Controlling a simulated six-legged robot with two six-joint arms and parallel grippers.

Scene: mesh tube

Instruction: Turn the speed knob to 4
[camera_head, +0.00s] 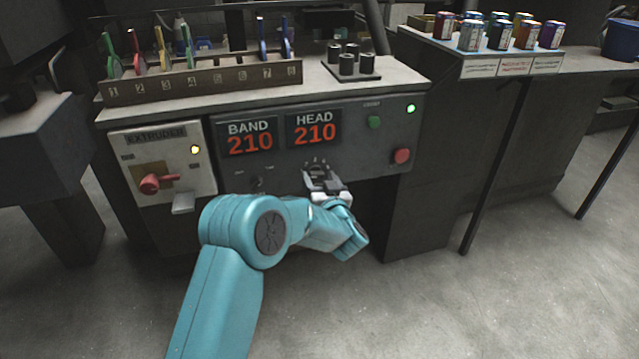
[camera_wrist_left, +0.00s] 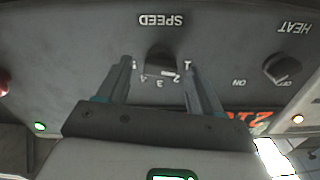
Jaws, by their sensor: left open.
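The speed knob (camera_wrist_left: 160,59) is a dark round knob on the grey control panel. The wrist view shows it upside down, with the word SPEED and small numbers around it. In the head view my left gripper (camera_head: 322,182) reaches the panel below the HEAD display and mostly hides the knob. My right gripper is not in view.
The heat knob (camera_wrist_left: 283,68) sits beside the speed knob. The panel also has a red button (camera_head: 402,156), a green button (camera_head: 375,122) and the HEAD display (camera_head: 314,131) reading 210. An extruder switch (camera_head: 150,183) is at left. Open floor lies in front.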

